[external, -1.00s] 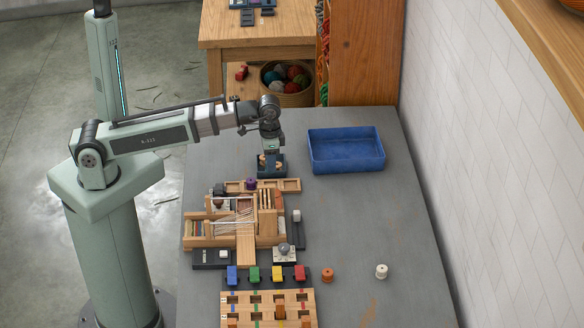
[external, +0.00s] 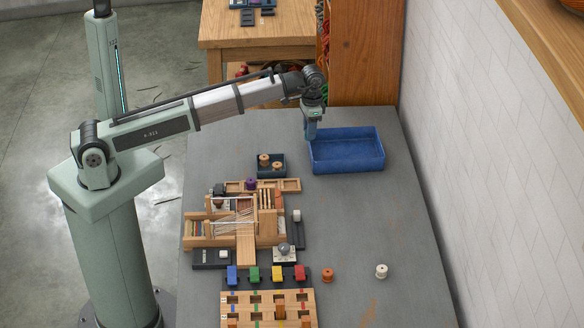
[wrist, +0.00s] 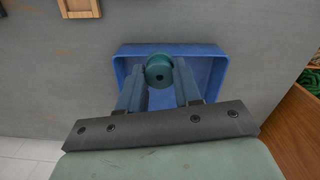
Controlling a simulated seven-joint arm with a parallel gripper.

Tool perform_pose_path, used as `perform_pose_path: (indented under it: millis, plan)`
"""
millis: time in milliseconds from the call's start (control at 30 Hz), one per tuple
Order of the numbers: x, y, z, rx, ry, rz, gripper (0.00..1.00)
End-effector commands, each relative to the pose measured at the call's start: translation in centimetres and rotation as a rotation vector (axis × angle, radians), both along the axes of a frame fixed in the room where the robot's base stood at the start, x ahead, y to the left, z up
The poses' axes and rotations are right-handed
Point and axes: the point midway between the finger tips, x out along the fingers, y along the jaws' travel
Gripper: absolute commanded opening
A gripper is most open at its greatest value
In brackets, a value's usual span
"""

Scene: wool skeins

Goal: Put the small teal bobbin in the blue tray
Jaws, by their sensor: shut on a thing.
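The small teal bobbin (wrist: 159,71) is held between the two fingers of my gripper (wrist: 160,80) in the wrist view. In the external view my gripper (external: 311,132) hangs at the left edge of the blue tray (external: 362,169), and the bobbin cannot be made out there. In the wrist view the blue tray (wrist: 218,72) lies below the gripper and the bobbin. Its visible floor is empty.
A small dark tray (external: 262,174) with orange bobbins stands left of the blue tray. A wooden loom (external: 245,228) stands in front of it. An orange bobbin (external: 327,275) and a white bobbin (external: 381,271) stand on the grey table. The table's right side is mostly clear.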

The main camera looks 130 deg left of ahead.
Motion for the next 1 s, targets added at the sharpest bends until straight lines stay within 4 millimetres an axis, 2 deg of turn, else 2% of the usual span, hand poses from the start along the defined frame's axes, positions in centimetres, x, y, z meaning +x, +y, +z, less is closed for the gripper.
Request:
perform_pose_path:
  millis: [33, 200, 400, 667, 767, 1000]
  plan:
    - [1.4, 2.6, 0.2, 0.000, -0.001, -0.029, 0.05]
    - [4.2, 6.9, 0.7, 0.012, -0.015, -0.185, 0.05]
    - [4.5, 7.2, 0.7, 0.024, -0.025, -0.367, 0.05]
    - [4.5, 7.2, 0.3, 0.027, -0.029, -0.470, 0.05]
    - [4.5, 7.2, -0.7, 0.027, -0.029, -0.476, 0.05]
    - [4.5, 7.2, -4.4, 0.025, -0.029, -0.474, 0.05]
